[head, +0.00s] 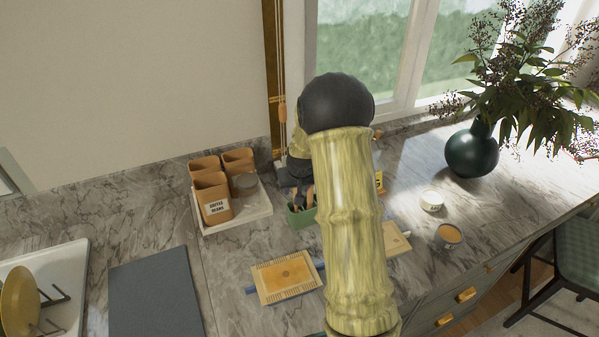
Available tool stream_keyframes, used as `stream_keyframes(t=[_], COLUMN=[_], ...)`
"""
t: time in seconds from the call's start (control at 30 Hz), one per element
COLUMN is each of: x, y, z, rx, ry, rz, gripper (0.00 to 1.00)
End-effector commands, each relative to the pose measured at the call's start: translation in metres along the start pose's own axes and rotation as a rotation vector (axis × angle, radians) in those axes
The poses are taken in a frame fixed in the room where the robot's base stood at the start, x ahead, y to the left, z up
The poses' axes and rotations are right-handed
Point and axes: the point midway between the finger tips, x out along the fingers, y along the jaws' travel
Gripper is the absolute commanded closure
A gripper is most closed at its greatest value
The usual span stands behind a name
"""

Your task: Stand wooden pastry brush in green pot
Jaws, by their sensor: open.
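The green pot (301,216) stands on the marble counter, just right of the white tray and partly hidden behind my arm. Light wooden pieces (294,207) show at its mouth; I cannot tell whether one is the pastry brush. My gripper (301,193) points down right over the pot, its dark fingers close to the pot's mouth. It is open, but the fingertips are small and partly hidden, so contact with a wooden piece cannot be made out.
Left of the pot, a white tray (243,222) holds orange-brown canisters (213,200) and a grey jar. In front lie a patterned wooden board (286,277) and a grey mat (153,293). Right are small round tubs (449,235) and a dark green vase (472,151).

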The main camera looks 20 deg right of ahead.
Motion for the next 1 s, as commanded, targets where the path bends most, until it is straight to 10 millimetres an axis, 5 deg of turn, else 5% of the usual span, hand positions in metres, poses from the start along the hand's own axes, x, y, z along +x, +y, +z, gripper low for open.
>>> stream_keyframes(t=[1.0], x=[-0.159], y=[0.0], z=[0.0], rx=[-0.001], ry=[0.003], rz=[0.001], gripper=[0.58])
